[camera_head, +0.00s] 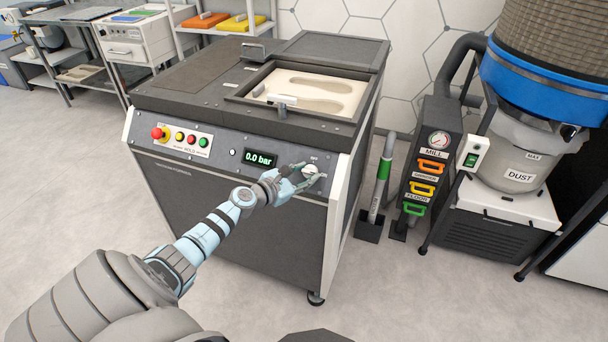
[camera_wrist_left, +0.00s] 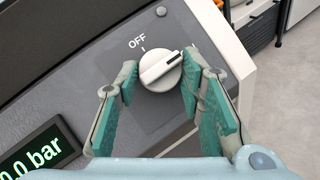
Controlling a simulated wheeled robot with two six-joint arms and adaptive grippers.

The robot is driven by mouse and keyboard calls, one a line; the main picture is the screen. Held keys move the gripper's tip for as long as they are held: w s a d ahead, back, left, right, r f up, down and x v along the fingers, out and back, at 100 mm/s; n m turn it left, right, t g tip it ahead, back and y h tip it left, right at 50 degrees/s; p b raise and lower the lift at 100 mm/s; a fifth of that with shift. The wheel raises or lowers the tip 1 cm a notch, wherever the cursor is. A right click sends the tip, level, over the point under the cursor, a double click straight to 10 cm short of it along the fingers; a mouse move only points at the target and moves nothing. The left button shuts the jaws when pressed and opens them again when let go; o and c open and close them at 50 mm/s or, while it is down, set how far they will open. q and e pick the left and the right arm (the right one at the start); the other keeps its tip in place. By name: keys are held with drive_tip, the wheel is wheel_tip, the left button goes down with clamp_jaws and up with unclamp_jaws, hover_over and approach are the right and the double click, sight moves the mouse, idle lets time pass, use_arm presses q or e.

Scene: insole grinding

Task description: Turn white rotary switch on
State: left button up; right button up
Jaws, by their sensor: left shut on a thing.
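The white rotary switch (camera_head: 310,170) is at the right end of the machine's front panel. In the left wrist view the white rotary switch (camera_wrist_left: 160,70) shows its ridge lying diagonally, with a dark mark near the upper right end. The OFF label (camera_wrist_left: 137,42) and a short tick are above it, and the ridge does not line up with the tick. My left gripper (camera_head: 300,177) is at the panel. In the wrist view its two green-padded fingers (camera_wrist_left: 160,90) stand on either side of the knob and are shut on it. My right gripper is not in view.
The display (camera_head: 260,158) left of the switch reads 0.0 bar. A red emergency button (camera_head: 158,133) and several coloured buttons are farther left. An insole tray (camera_head: 310,92) lies in the machine top.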

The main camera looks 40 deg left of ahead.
use_arm(q)
drive_tip(key=o, duration=1.1)
drive_tip(key=shift+o, duration=0.2)
drive_tip(key=v, duration=0.7)
drive_tip(key=shift+s+r, duration=0.15)
drive_tip(key=shift+s, duration=0.1)
drive_tip(key=shift+w, duration=0.1)
